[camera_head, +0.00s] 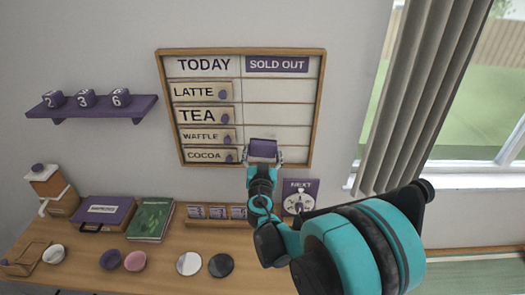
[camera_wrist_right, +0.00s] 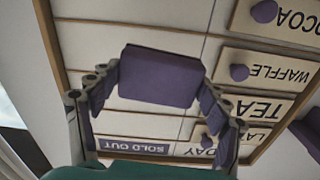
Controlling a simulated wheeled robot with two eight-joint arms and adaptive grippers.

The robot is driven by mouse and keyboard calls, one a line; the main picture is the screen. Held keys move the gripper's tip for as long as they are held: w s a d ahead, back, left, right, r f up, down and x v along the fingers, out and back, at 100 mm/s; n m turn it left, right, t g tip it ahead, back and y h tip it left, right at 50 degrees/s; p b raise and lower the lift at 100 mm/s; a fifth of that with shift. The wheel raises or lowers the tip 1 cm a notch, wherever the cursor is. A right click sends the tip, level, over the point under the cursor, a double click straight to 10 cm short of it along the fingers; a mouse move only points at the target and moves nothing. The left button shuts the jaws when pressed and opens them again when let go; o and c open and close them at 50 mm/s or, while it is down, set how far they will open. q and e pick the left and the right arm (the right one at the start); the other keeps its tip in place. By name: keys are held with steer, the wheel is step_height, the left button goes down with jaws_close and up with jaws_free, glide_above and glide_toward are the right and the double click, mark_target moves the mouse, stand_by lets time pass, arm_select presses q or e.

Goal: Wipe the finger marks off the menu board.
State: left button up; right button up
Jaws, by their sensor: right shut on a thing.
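The menu board (camera_head: 278,118) hangs on the wall in a wooden frame, with TODAY and SOLD OUT headings. Name plates fill its left column, such as the TEA plate (camera_head: 206,117), each with a purple knob; the right column is bare white. My right gripper (camera_head: 263,157) is shut on a purple block-shaped wiper (camera_head: 263,148) at the board's lower middle. The wrist view shows the wiper (camera_wrist_right: 158,76) between the fingers, in front of the white panel; I cannot tell whether it touches. I cannot make out finger marks. My left gripper is not in view.
A purple shelf (camera_head: 92,110) with number blocks is left of the board. A purple dial card (camera_head: 300,196) and a wooden card rack (camera_head: 190,220) are below it. The counter (camera_head: 160,262) holds a green book (camera_head: 151,220) and several round pots. A curtain (camera_head: 420,90) hangs at right.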

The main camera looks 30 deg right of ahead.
steer(key=shift+v, duration=1.55)
steer(key=shift+d, duration=0.1)
steer(key=b+x, duration=0.1)
steer(key=x, duration=0.4)
steer(key=shift+f, duration=0.1)
steer(key=shift+x, duration=1.05)
steer(key=shift+b+x, duration=0.4)
steer(key=shift+x, duration=0.65)
